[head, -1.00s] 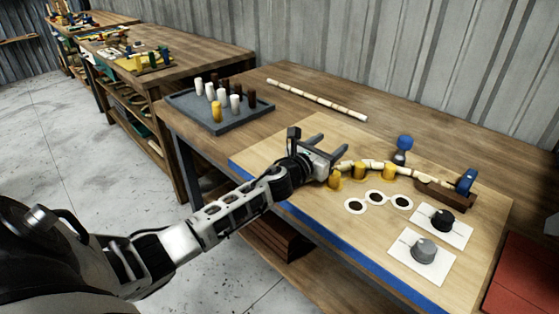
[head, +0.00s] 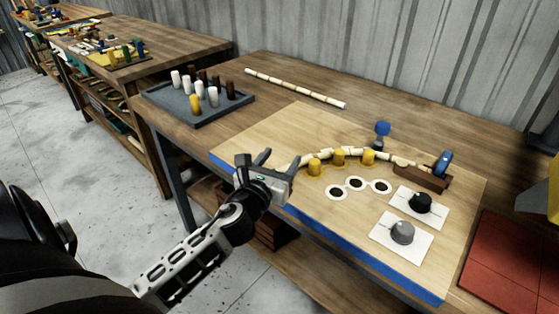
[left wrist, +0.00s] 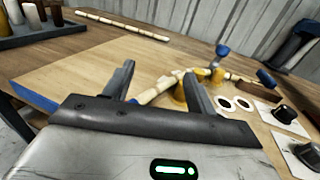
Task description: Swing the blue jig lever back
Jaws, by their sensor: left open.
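The blue-knobbed lever (head: 382,129) stands on a dark base at the back of the wooden jig board (head: 270,143); it also shows in the left wrist view (left wrist: 222,50). A pale rattan cane (head: 350,153) bends along several yellow pegs (head: 339,157) and runs to the brown block. My left gripper (head: 281,155) is open and empty over the board's left front edge, left of the cane's end and apart from the lever. My right gripper is not in view.
White rings (head: 356,184) and black and grey knobs (head: 402,233) on white cards lie in front of the pegs. A grey tray (head: 180,110) of pegs and a straight cane (head: 295,87) lie at the back left. A red mat (head: 500,262) is at the right.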

